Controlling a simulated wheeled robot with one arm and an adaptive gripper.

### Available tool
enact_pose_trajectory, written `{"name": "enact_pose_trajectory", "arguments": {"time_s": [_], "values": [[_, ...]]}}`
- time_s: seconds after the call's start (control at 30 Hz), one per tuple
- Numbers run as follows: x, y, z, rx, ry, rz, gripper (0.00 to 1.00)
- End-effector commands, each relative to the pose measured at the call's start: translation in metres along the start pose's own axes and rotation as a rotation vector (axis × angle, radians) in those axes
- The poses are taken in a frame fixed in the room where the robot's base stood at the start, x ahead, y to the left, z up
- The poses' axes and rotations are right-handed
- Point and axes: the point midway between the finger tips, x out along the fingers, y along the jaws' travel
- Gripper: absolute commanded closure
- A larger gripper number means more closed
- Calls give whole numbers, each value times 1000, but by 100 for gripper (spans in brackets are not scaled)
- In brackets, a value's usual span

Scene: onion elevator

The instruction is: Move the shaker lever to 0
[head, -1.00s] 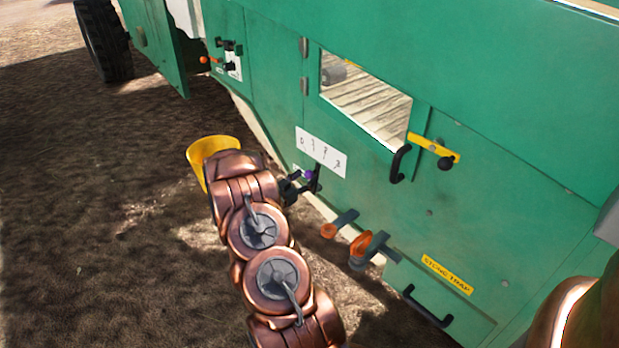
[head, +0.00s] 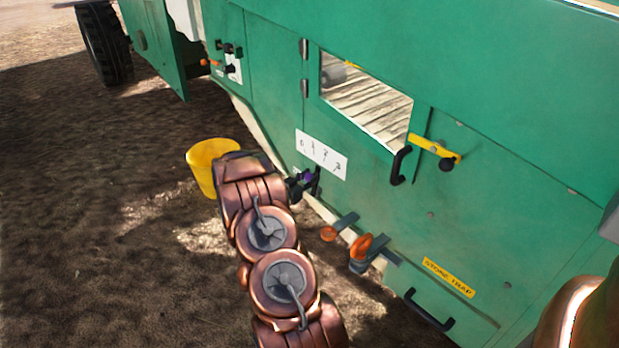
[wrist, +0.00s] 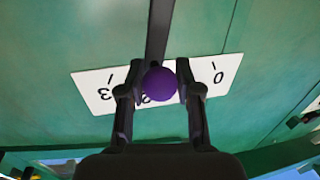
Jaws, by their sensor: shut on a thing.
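The shaker lever is a dark bar with a purple knob (head: 308,176) below a white number plate (head: 333,161) on the green machine side. In the wrist view the knob (wrist: 159,84) sits between the two fingers of my gripper (wrist: 158,82), which is shut on it. The dark lever bar (wrist: 159,30) runs up behind the knob. The number plate (wrist: 95,92) appears upside down there, with 0 at the right and 3 at the left. The knob overlaps the middle of the plate and partly hides the 2. My gripper (head: 303,182) is partly hidden behind my wrist in the head view.
A yellow bucket (head: 201,172) stands on the dirt beside my arm. Orange-handled levers (head: 359,249), black handles (head: 398,166) and a yellow bar with a black knob (head: 434,149) stick out from the panel. Open dirt ground (head: 100,230) lies to the left.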

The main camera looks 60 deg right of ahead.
Motion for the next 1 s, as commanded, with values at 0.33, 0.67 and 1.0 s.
{"name": "enact_pose_trajectory", "arguments": {"time_s": [0.33,0.67,1.0], "values": [[0,0,0,0,0,1,100],[0,0,-1,-2,0,0,100],[-4,-12,-7,-60,-10,-10,100]]}}
